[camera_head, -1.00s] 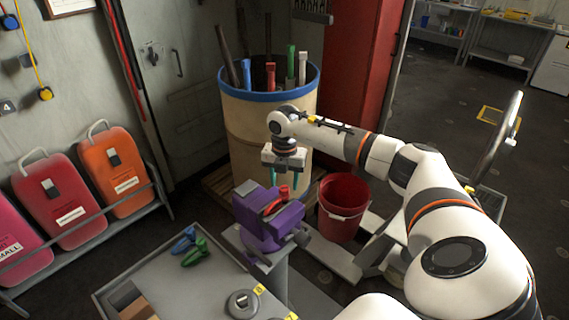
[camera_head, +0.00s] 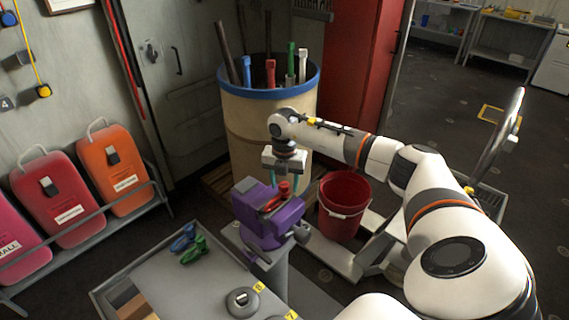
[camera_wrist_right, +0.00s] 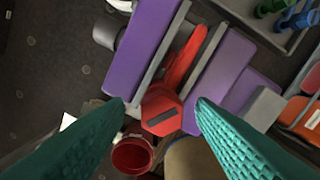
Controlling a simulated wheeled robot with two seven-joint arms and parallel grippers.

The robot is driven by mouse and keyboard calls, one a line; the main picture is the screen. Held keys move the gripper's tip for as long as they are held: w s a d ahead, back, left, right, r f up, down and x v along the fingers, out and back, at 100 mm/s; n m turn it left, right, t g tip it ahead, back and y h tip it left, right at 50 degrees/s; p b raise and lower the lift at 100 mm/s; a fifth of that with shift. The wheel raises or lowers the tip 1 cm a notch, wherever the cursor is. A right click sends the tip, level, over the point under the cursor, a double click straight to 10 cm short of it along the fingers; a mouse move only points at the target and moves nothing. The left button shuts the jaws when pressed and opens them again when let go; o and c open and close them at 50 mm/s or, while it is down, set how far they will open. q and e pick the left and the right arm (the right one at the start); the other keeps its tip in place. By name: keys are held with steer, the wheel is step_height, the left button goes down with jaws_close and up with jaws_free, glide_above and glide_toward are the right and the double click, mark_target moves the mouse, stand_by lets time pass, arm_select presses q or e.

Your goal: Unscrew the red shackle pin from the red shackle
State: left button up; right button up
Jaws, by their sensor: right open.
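The red shackle (camera_head: 272,205) is clamped in the purple vise (camera_head: 262,226). The red shackle pin (camera_head: 284,187) shows its head at the shackle's upper end. In the right wrist view the pin head (camera_wrist_right: 160,112) has a dark slot across it, and the shackle (camera_wrist_right: 183,62) lies between the vise jaws. My right gripper (camera_head: 284,180) is open, with its teal fingers pointing down at the vise. In the right wrist view its fingertips (camera_wrist_right: 159,103) lie to either side of the pin head, with visible gaps. Contact is not seen. My left gripper is not in view.
A red bucket (camera_head: 343,207) stands right of the vise. A blue-rimmed barrel (camera_head: 245,135) with several tools stands behind. A grey tray table (camera_head: 205,285) in front holds a blue shackle (camera_head: 183,238), a green shackle (camera_head: 194,250) and a round grey part (camera_head: 242,302).

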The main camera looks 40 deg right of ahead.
mark_target(285, 184)
steer(key=shift+c, duration=0.5)
jaws_close()
steer(key=n+b, duration=0.1)
steer(key=n, duration=0.3)
steer(key=shift+f+b, duration=0.1)
steer(key=shift+b, duration=0.2)
steer(key=n+b, duration=0.1)
steer(key=n, duration=0.3)
steer(key=shift+n, duration=0.9)
steer(key=shift+r, duration=0.35)
steer(key=shift+r+p, duration=1.6)
steer(key=shift+r, duration=0.65)
steer(key=shift+r, duration=0.2)
